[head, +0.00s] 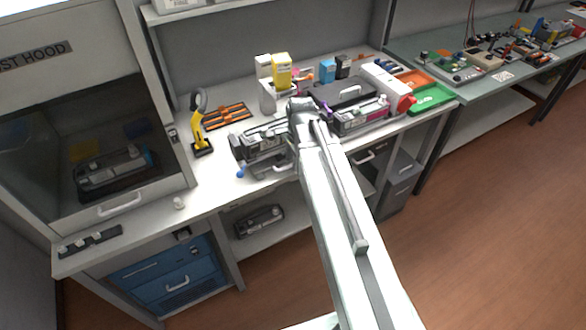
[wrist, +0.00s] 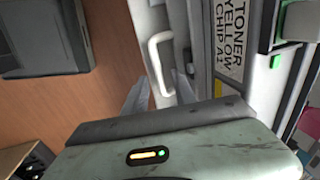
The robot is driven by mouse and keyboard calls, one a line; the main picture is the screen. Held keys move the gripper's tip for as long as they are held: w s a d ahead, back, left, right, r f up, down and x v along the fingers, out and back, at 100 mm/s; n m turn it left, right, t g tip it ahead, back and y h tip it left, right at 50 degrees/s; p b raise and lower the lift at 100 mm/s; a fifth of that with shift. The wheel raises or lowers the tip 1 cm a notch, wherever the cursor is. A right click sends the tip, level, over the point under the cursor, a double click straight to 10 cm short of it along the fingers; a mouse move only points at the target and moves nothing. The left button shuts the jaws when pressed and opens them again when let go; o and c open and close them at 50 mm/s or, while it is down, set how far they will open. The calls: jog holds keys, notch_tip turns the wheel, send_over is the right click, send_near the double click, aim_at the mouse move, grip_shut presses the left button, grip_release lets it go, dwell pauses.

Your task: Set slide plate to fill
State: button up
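A grey and black toner cartridge (head: 258,143) lies at the bench's front edge, just left of my arm's end in the head view. In the wrist view a grey body with a "TONER YELLOW CHIP A1" label (wrist: 229,40) lies right of my gripper (wrist: 163,80). Its two fingers stand apart with nothing visibly held between them. A white loop handle (wrist: 157,62) shows between and beyond the fingertips; I cannot tell whether they touch it. I cannot pick out the slide plate for certain, nor its setting. In the head view the fingertips are hidden.
A second cartridge (head: 360,115) with a pink label sits right of my arm. A yellow-black tool (head: 200,135) stands at left, near an orange rack (head: 226,116). A green tray (head: 432,98) is at the right. A blue knob (head: 240,172) sits at the front edge.

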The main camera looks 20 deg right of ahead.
jog(key=shift+f, duration=0.15)
grip_shut()
dwell(1.4)
